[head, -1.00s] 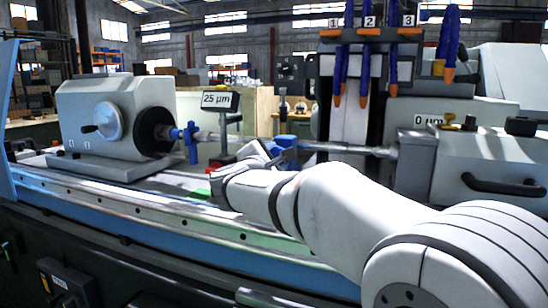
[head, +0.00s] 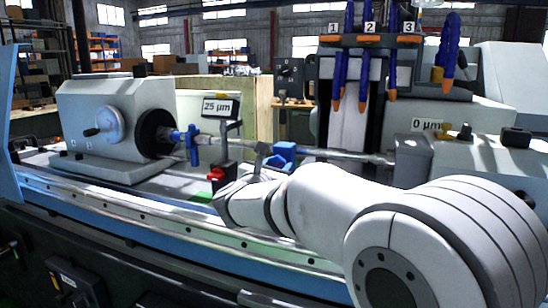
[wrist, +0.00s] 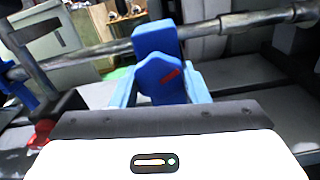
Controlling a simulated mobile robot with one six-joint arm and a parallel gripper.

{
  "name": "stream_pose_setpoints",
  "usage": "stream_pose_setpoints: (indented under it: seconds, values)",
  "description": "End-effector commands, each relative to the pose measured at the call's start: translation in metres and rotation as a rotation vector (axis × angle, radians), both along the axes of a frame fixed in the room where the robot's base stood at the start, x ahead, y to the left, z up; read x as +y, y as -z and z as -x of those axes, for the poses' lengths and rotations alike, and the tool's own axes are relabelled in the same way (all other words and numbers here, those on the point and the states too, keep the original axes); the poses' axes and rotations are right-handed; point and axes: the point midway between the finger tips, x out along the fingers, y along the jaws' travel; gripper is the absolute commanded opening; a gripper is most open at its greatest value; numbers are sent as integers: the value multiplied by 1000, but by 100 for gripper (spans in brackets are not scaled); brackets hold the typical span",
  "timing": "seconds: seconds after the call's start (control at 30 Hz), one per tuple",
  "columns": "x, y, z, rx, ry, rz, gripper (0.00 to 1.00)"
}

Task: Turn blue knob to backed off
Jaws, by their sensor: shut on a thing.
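The blue knob (wrist: 160,80) carries a short red mark, slanting up to the right in the wrist view. It sits in front of a blue block (wrist: 157,40) by the long workpiece shaft (wrist: 100,50). My gripper (wrist: 161,92) is shut on the knob, with a light-blue finger on either side. In the head view the blue block (head: 284,152) shows beside the shaft (head: 335,154); my arm hides the knob and most of the gripper.
A display reading 25 µm (head: 220,107) stands above a red button (head: 216,174). Another reads 0 µm (head: 425,125). The headstock (head: 105,125) is at left, and hoses with orange tips (head: 363,70) hang above the shaft.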

Motion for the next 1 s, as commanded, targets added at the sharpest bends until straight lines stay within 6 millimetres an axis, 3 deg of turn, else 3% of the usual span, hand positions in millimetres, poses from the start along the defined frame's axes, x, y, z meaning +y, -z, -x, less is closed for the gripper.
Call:
stream_pose_setpoints:
  seconds: [0.03, 1.0]
  values:
    - [0, -7, 0, 14, -1, 41, 18]
    - [-4, -8, 0, 346, 2, 856, 18]
